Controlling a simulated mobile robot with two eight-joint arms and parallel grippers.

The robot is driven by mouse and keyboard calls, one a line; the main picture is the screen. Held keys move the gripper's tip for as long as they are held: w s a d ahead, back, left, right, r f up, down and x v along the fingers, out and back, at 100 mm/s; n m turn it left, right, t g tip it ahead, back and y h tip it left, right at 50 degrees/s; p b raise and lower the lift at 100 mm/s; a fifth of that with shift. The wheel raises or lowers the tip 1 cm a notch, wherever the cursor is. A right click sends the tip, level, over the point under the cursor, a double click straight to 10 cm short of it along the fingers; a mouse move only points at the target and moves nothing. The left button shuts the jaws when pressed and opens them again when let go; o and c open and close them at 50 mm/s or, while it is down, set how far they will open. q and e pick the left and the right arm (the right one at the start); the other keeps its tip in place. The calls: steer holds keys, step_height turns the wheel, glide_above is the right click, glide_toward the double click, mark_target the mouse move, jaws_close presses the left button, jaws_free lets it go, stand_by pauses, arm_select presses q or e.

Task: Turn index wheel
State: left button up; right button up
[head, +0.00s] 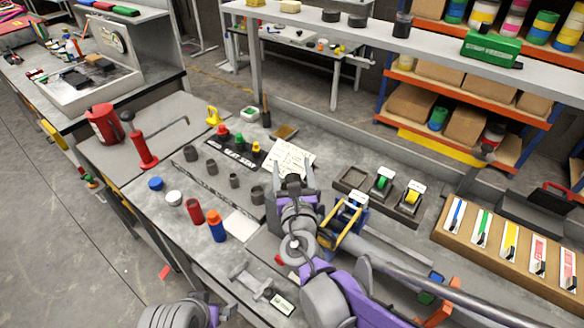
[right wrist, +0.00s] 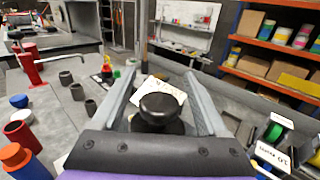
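My right gripper (head: 293,171) is over the grey bench with its fingers apart and pointing away from me. In the right wrist view, the gripper (right wrist: 161,75) has a round black knob (right wrist: 159,107) between its fingers, close to the palm, with a gap on either side. I cannot tell whether this knob is the index wheel or a part of the gripper. No other thing is clearly the index wheel. A white sheet with writing (head: 289,158) lies beyond the fingertips. My left gripper is not in view; only a link of my left arm shows at the bottom.
A red-handled tool (head: 144,150) stands farther left. Tape dispensers (head: 382,184) are to the right, with a wooden rack (head: 510,245) beyond. A raised shelf (head: 340,36) runs behind.

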steer(key=shift+s, duration=0.15)
steer(key=s+d, duration=0.1)
steer(key=s, duration=0.9)
steer(key=shift+s, duration=0.25)
